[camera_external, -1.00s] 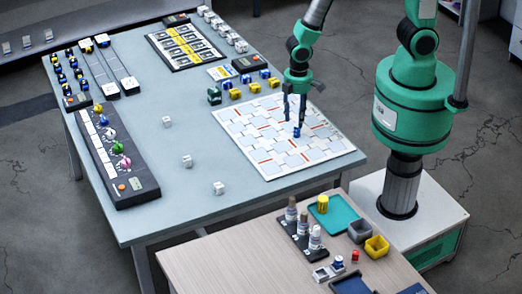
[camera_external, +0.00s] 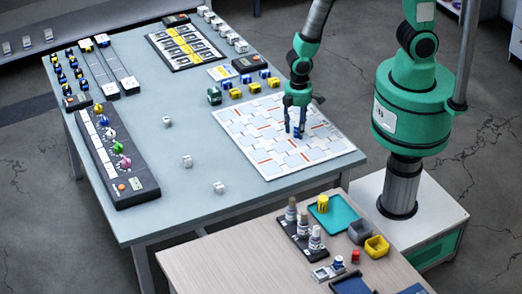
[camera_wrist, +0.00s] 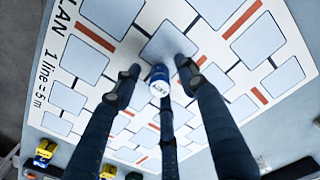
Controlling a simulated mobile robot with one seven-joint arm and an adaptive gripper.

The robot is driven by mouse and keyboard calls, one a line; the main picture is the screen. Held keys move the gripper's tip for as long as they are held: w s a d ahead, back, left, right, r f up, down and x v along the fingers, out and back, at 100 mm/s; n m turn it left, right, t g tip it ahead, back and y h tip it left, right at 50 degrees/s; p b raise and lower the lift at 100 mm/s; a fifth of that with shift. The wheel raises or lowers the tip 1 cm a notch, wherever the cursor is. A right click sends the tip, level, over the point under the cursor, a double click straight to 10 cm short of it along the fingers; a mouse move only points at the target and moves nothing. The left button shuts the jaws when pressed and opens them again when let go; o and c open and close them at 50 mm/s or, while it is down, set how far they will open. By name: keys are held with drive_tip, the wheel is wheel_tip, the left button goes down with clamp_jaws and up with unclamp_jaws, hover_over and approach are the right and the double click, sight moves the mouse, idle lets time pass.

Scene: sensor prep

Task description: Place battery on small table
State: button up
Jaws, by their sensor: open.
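A small blue piece with a white, lettered face (camera_wrist: 160,82) sits on the white floor-plan board. It looks like the battery, but its lettering is too small to read. It also shows as a blue spot in the external view (camera_external: 297,133). My gripper (camera_external: 295,132) is open, pointing down over the board. In the wrist view, its fingers (camera_wrist: 162,80) are spread around the blue piece, with visible gaps on the left and right. A third finger hides the area just below the piece. The small wooden table (camera_external: 215,262) stands at the front.
The floor-plan board (camera_external: 250,130) lies on the big grey table (camera_external: 190,215). Blue and yellow blocks (camera_external: 250,85) line its far side. The small table holds a teal tray (camera_external: 345,218), bottles (camera_external: 303,228) and grey and yellow bins (camera_external: 376,246). Its left part is clear.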

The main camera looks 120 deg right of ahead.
sight(296, 126)
idle(0.5)
clamp_jaws()
drive_tip(key=shift+w+r, duration=0.1)
drive_tip(key=shift+r, duration=0.65)
wheel_tip(296, 126, up, 2)
drive_tip(key=shift+r+p, duration=0.15)
drive_tip(key=shift+p, duration=0.35)
drive_tip(key=s+a, duration=0.1)
drive_tip(key=s, duration=0.4)
drive_tip(key=s+a+p, duration=0.1)
drive_tip(key=s, duration=0.4)
drive_tip(key=s+a+r, duration=0.1)
drive_tip(key=s+a, duration=0.1)
drive_tip(key=s, duration=0.3)
drive_tip(key=shift+s+r, duration=0.1)
drive_tip(key=shift+s, duration=0.25)
